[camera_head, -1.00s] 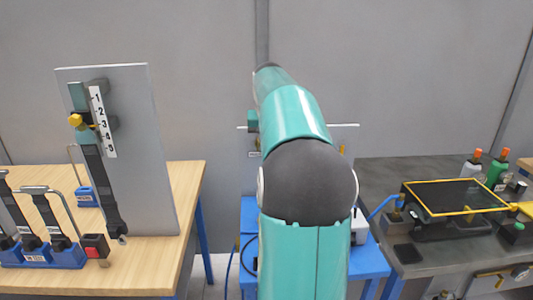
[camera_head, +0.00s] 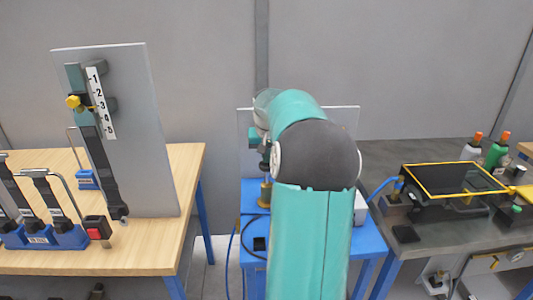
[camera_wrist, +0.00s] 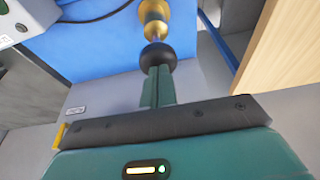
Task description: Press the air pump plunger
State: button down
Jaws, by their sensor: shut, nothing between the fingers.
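The air pump shows in the wrist view as a brass body (camera_wrist: 155,14) with a round black plunger knob (camera_wrist: 157,56). My gripper (camera_wrist: 158,72) has its teal fingers shut together, with nothing between them. The fingertips point straight at the knob and are at it or very close; I cannot tell whether they touch. In the head view, the brass pump body (camera_head: 265,194) stands upright on a blue table (camera_head: 256,226). My gripper is above it there, largely hidden behind my teal arm, and the knob is hard to make out.
A wooden table (camera_head: 155,232) on the left carries a grey panel (camera_head: 145,130) with a numbered strip, and several clamps. A dark bench (camera_head: 385,152) on the right holds a yellow-framed box (camera_head: 455,180) and bottles (camera_head: 495,155). A grey panel (camera_head: 345,115) stands behind the pump.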

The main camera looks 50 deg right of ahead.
notch_tip(320, 180, down, 6)
jog(key=shift+r, duration=0.1)
dwell(0.4)
jog(key=shift+a, duration=0.1)
jog(key=shift+r, duration=0.25)
jog(key=v, duration=0.3)
jog(key=d+v, duration=0.1)
jog(key=v, duration=0.1)
jog(key=shift+w+r, duration=0.3)
jog(key=shift+r, duration=0.1)
jog(key=v, duration=0.8)
jog(key=shift+a, duration=0.15)
jog(key=shift+s+r, duration=0.15)
